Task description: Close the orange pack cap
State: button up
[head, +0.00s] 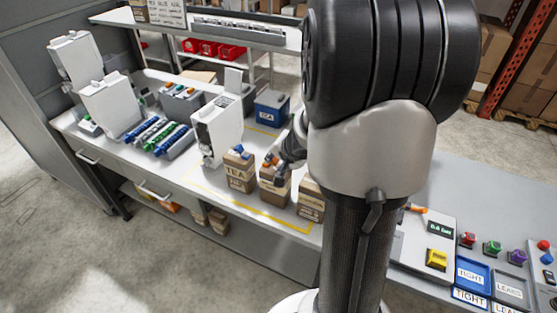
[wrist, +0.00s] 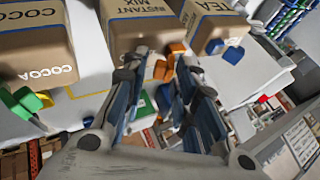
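The orange pack cap (wrist: 177,48) is on the brown INSTANT MIX pack (wrist: 140,30), the middle of three packs, in the wrist view; the pack also shows in the head view (head: 274,191). The cap shows as more than one orange piece, partly behind my fingers, so I cannot tell how far its lid is tilted. My gripper (wrist: 161,66) is open, its two fingers apart on either side of the orange pieces. I cannot tell whether a finger touches them. In the head view my gripper (head: 288,158) is at the top of this pack, partly hidden by my arm.
The TEA pack (head: 240,172) with a blue cap (wrist: 222,47) and the COCOA pack (wrist: 35,45) with a green cap (wrist: 28,100) stand close on either side. A white dispenser (head: 218,130) stands behind. Yellow tape (head: 262,212) marks the bench's front.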

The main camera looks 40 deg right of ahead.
grip_shut()
